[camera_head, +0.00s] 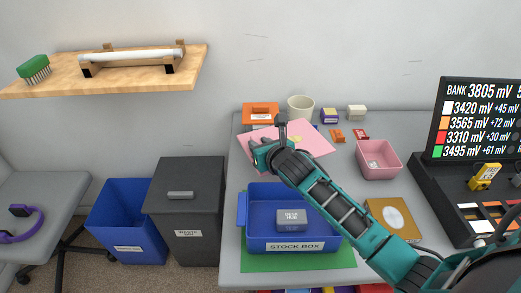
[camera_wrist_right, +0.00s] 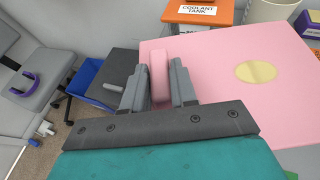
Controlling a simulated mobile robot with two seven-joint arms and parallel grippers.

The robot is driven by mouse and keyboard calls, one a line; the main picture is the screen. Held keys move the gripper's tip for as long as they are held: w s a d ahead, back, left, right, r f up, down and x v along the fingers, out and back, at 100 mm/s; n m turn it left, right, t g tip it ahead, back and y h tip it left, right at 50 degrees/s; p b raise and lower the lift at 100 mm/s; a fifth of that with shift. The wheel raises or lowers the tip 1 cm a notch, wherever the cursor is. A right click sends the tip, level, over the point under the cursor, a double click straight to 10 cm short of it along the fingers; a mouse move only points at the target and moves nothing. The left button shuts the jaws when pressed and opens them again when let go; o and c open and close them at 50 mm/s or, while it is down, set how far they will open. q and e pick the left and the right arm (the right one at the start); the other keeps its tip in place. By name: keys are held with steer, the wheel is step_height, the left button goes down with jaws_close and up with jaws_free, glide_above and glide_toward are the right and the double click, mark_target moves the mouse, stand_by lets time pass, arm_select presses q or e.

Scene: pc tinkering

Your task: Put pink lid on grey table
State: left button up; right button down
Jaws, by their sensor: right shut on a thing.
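The pink lid (camera_head: 312,136) is a flat pink plate with a pale yellow disc, over the back left of the grey table (camera_head: 400,125). My right gripper (camera_head: 268,150) is at the lid's left side. In the right wrist view the lid (camera_wrist_right: 215,70) fills the right half, and my right gripper (camera_wrist_right: 159,82) is shut on an upright pink part of it. Whether the lid touches the table or hangs just above it cannot be told. My left gripper is not in view.
An orange coolant tank (camera_head: 260,111) and a cream cup (camera_head: 300,106) stand behind the lid. A pink bin (camera_head: 379,166) is to its right. A blue stock box (camera_head: 257,238) sits in front. A dark waste bin (camera_head: 197,213) stands left of the table.

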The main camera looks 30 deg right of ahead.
steer(key=shift+f, duration=0.45)
steer(key=shift+f, duration=0.6)
steer(key=c, duration=0.9)
jaws_free()
steer(key=shift+r, duration=0.1)
